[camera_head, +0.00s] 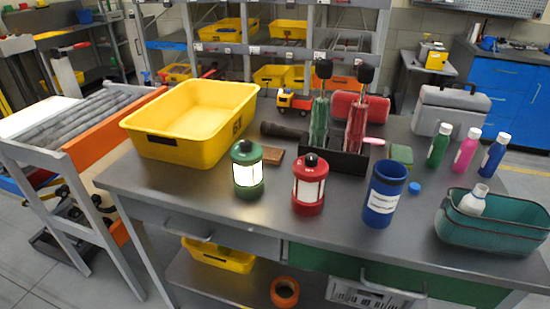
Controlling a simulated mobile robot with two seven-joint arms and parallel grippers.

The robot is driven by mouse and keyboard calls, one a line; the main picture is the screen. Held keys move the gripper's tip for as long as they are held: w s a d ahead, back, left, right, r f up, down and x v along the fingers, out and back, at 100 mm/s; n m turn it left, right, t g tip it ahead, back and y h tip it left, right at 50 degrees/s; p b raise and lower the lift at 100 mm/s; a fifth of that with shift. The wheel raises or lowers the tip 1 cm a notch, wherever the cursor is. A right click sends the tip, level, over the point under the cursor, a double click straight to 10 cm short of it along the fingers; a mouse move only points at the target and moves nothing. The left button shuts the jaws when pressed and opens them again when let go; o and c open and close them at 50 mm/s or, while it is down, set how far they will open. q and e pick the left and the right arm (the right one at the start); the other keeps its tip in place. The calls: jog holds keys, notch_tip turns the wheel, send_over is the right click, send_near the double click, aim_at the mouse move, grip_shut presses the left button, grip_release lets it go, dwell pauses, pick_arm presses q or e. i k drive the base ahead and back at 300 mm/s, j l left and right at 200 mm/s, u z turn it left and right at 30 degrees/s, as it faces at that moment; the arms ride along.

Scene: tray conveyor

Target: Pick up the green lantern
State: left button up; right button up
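The green lantern (247,170) stands upright on the grey metal workbench (330,232), lit, with a green cap and base and a bright pale middle. It is right of the yellow bin and left of a red lantern (309,186) of similar shape. A clear gap separates the two lanterns. Neither of my grippers shows in the head view.
A large yellow bin (160,145) stands at the bench's left. A blue cup (383,205) is right of the red lantern. A teal basket (465,238) holds a white bottle. A brown block (273,156) lies behind the green lantern. The bench front before the lanterns is clear.

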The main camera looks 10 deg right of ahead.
aim_at(249, 179)
jog(key=i+j+z, duration=0.15)
jog(key=j+z, duration=0.15)
jog(key=i+j+z, duration=0.1)
jog(key=j+z, duration=0.15)
jog(key=j, duration=0.25)
jog(key=i+j+z, duration=0.1)
jog(key=j+z, duration=0.2)
jog(key=j, duration=0.15)
